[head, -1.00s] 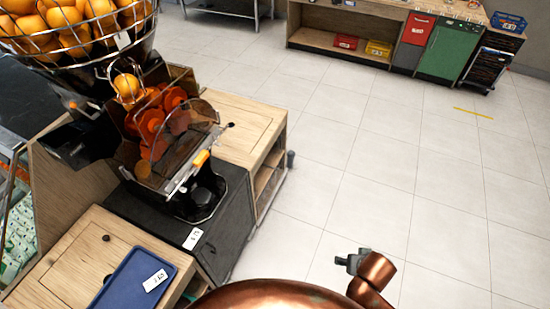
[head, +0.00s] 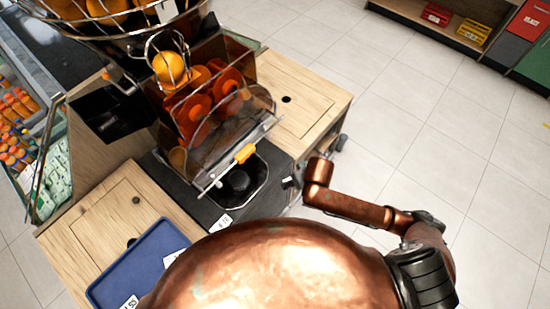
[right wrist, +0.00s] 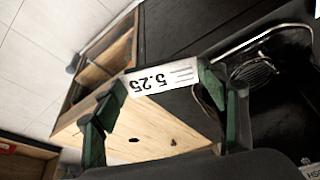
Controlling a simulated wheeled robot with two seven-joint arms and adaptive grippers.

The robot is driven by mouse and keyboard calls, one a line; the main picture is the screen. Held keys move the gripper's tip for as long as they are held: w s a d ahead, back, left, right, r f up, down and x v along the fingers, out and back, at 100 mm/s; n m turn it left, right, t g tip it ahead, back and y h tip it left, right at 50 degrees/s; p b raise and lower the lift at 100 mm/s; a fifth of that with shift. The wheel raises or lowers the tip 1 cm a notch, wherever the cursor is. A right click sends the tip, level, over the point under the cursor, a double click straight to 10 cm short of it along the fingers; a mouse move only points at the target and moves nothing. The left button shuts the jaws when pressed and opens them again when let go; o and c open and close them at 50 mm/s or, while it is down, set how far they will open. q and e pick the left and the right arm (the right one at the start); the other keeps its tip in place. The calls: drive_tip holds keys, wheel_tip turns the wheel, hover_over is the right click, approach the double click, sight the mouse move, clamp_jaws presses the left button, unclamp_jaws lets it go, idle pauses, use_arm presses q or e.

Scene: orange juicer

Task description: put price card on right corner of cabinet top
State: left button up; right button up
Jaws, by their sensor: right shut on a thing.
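The price card (right wrist: 160,78) is white with "5.25" printed on it. In the right wrist view it spans the two dark green fingers of my right gripper (right wrist: 158,87), which is shut on it. In the head view my right gripper (head: 291,183) is small, beside the black middle section at its right edge; I cannot make out the card there. The cabinet has a light wood top (head: 305,90) at the right, which also shows below the card in the right wrist view (right wrist: 150,140). My left gripper is not in view.
The orange juicer (head: 215,110) stands on the black middle section. A blue tray (head: 140,265) with white cards lies on the left wood top. Another white card (head: 222,223) is at the black section's front. Open tiled floor (head: 420,120) lies to the right.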

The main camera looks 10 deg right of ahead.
drive_tip(key=w+a+f+n+y+b, duration=0.1)
drive_tip(key=w+a+n, duration=0.15)
drive_tip(key=w, duration=0.75)
drive_tip(key=n+b, duration=0.1)
drive_tip(key=n, duration=0.1)
hover_over(281, 162)
drive_tip(key=s+d, duration=0.1)
drive_tip(key=shift+g+y, duration=0.3)
drive_tip(key=shift+y, duration=0.1)
wheel_tip(281, 162, down, 4)
drive_tip(key=shift+s+f, duration=0.1)
drive_tip(key=shift+f, duration=0.05)
drive_tip(key=shift+d+f+b, duration=0.1)
drive_tip(key=shift+f+b, duration=0.2)
drive_tip(key=shift+f, duration=2)
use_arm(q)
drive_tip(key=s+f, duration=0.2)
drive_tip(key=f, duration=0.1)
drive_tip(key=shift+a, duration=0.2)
use_arm(e)
drive_tip(key=o, duration=1)
drive_tip(key=shift+o, duration=0.2)
